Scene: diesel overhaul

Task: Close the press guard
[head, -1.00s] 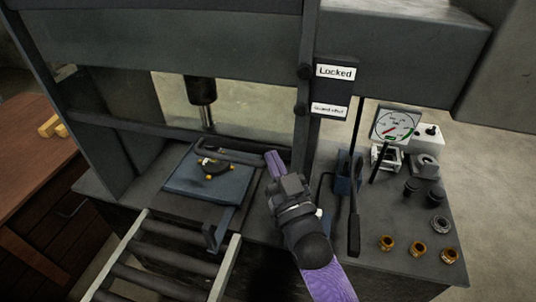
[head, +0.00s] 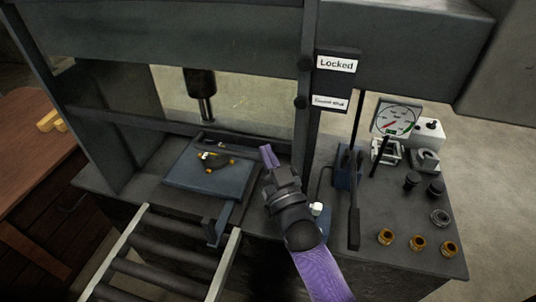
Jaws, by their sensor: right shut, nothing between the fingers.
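The press guard (head: 175,130) appears as a dark frame with a clear pane across the front of the press. Its lower bar runs across the opening behind the blue press plate, and knob-like hinges show at its right post. A dark handle-like piece (head: 225,142) sits along that bar. I cannot tell whether the guard is fully closed. My right gripper (head: 267,156) is shut and empty, its purple fingers pointing up in front of the bar's right part. It appears apart from the guard. My left gripper is not in view.
A roller conveyor (head: 160,268) is at the front. A lever (head: 354,220), gauge (head: 396,118) and several brass fittings (head: 417,242) are right of my gripper. A "Locked" label (head: 336,64) hangs on the post.

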